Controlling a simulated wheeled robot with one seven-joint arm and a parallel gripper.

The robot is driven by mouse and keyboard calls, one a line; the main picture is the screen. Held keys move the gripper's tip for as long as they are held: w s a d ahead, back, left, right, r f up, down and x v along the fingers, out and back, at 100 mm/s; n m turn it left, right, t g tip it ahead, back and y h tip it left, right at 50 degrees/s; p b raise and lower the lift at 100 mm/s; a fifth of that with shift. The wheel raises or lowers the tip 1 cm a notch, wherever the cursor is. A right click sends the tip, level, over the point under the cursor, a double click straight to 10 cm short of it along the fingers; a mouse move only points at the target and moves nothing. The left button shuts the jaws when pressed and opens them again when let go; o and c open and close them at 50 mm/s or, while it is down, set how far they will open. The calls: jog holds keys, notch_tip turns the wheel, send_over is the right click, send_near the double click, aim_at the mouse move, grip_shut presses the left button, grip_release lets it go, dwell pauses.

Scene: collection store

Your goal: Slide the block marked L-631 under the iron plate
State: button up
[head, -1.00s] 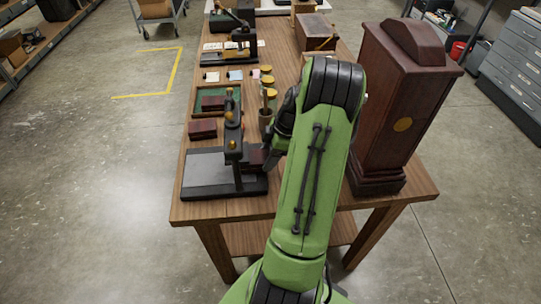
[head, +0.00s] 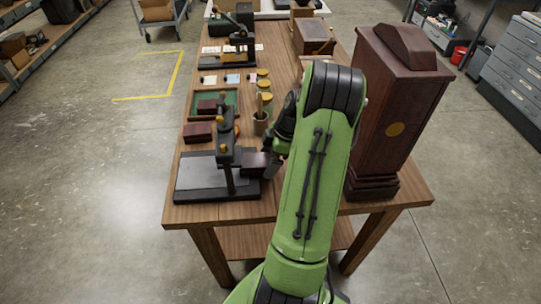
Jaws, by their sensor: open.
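The small press (head: 225,150) stands at the near left of the wooden table, with a flat dark plate (head: 198,177) at its base. A dark red-brown block (head: 254,163) is at the right side of the press, beside its post; I cannot tell exactly what it rests on. My gripper (head: 272,162) is open just right of this block, partly hidden by my green arm; whether it touches the block is unclear. Similar blocks are behind the press: one on the table (head: 198,132), one in a green-lined tray (head: 208,106). No marking is readable, so I cannot tell which is L-631.
A tall dark wooden case (head: 398,110) stands on the right of the table. A cup with tools (head: 261,121) and several yellow-topped round items (head: 263,84) stand behind the press. A second press (head: 238,50) and a wooden box (head: 313,37) are farther back.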

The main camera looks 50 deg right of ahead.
jog(key=p+v, duration=0.4)
jog(key=v, duration=1.1)
jog(key=shift+s+r, duration=0.15)
jog(key=shift+r, duration=0.2)
jog(key=shift+f, duration=0.1)
